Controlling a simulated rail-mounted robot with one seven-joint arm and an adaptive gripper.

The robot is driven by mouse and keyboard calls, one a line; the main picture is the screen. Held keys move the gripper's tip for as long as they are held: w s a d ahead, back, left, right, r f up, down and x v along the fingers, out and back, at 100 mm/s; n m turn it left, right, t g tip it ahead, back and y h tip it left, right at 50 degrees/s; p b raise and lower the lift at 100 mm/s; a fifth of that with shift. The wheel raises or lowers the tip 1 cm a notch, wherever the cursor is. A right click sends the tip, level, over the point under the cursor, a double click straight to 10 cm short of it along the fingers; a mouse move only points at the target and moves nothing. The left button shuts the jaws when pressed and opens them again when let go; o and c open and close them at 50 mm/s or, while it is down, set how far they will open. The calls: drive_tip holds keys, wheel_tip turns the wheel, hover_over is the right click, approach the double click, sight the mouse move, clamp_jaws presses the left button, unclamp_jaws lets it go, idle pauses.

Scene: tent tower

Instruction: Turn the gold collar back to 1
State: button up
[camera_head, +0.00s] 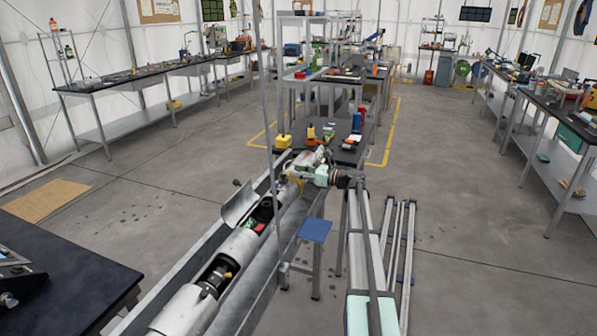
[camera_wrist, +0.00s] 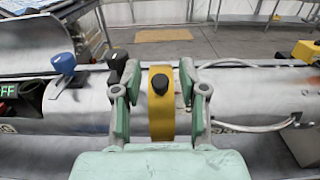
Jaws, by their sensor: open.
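The gold collar (camera_wrist: 161,122) is a yellow band around a grey metal tube, in the middle of the wrist view, with a black knob (camera_wrist: 159,84) on its top. My gripper (camera_wrist: 160,78) is open, with one green-and-grey finger on each side of the collar. I cannot tell whether the fingers touch it. No number marks on the collar are readable. In the head view the collar (camera_head: 295,186) is a small yellow patch on the tube, partly hidden by my gripper (camera_head: 302,177).
Left of the collar in the wrist view are a black knob (camera_wrist: 117,61), a blue knob (camera_wrist: 63,63) and a green-lit display (camera_wrist: 8,90). A thin cable (camera_wrist: 250,128) runs along the tube at right. A yellow block (camera_wrist: 306,51) stands at far right.

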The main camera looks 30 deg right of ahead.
clamp_jaws()
drive_tip(key=shift+w+a+r, duration=0.1)
